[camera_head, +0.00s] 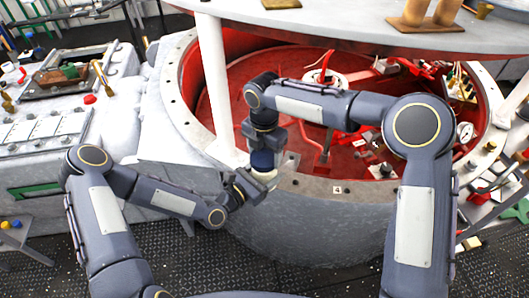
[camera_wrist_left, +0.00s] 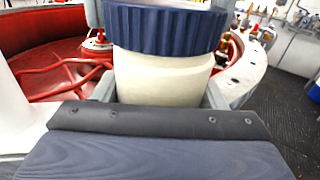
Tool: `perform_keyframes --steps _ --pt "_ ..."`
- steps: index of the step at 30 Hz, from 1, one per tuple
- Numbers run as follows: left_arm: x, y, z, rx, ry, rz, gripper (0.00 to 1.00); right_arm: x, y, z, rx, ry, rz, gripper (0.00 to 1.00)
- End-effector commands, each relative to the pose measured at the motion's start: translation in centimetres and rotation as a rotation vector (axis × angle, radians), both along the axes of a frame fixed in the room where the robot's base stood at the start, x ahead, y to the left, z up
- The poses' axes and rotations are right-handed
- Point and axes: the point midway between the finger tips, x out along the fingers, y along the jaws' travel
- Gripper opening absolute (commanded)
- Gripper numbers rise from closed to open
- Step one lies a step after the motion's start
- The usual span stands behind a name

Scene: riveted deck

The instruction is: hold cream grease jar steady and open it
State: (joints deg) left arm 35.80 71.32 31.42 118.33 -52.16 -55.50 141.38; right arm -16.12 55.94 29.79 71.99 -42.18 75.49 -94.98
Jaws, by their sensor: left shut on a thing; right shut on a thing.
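The cream grease jar (camera_wrist_left: 162,78) is upright, with a ridged dark blue lid (camera_wrist_left: 166,27) on it. In the head view the blue lid (camera_head: 263,160) shows between my two grippers, and the cream body is mostly hidden. My left gripper (camera_head: 258,182) comes in from the lower left and is shut on the jar's body. Its fingers (camera_wrist_left: 160,95) flank the cream body in the left wrist view. My right gripper (camera_head: 264,146) points down from above and is shut on the lid. Its fingertips show at both sides of the lid at the top of the wrist view.
Behind the jar is a large round pit with a red inside (camera_head: 220,90) and a pale riveted rim (camera_head: 325,188). A white post (camera_head: 212,80) stands left of my right gripper. A pale round top (camera_head: 340,25) overhangs the back. A grey machine bench (camera_head: 45,130) is at left.

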Motion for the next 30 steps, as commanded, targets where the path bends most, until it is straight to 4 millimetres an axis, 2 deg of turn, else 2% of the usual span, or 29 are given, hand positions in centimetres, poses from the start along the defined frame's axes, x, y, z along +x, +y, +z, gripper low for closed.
perform_keyframes --steps 15,30 --pt "-0.2 -0.2 -0.1 0.003 0.002 -0.007 0.02 0.1 0.3 2.0 0.008 -0.007 0.001 0.40" --pt "0.0 0.0 0.0 0.000 0.000 0.001 0.02 0.0 0.0 2.4 0.001 -0.002 -0.001 0.40"
